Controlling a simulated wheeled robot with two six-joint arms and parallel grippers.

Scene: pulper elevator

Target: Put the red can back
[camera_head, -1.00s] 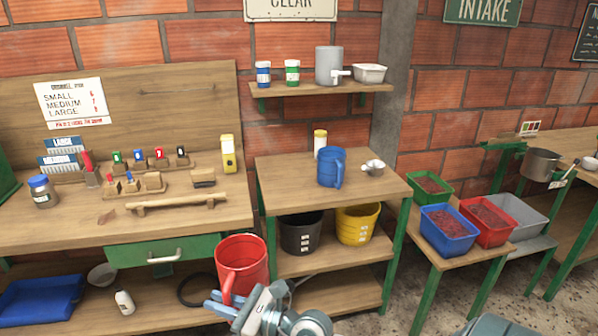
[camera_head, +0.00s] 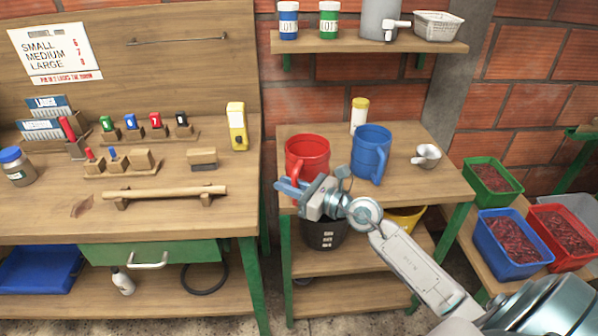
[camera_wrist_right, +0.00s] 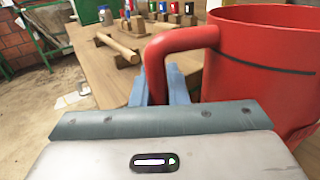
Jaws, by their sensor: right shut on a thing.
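The red can (camera_head: 306,153) is an open-topped mug-like can with a side handle. In the head view it is upright at the left end of the small middle table (camera_head: 405,185), left of the blue can (camera_head: 371,150). My right gripper (camera_head: 290,188) is shut on its handle, in front of the can. The right wrist view shows the handle (camera_wrist_right: 180,40) between the blue fingers and the red wall (camera_wrist_right: 265,75) beside them. The gripper hides the can's lower part, so I cannot tell whether its base touches the table. My left gripper is not in view.
A yellow-capped bottle (camera_head: 359,116) stands behind the blue can, and a small metal cup (camera_head: 426,156) is to its right. A black bucket (camera_head: 325,233) is on the shelf below. The workbench (camera_head: 60,218) is at the left, with a gap between it and the table.

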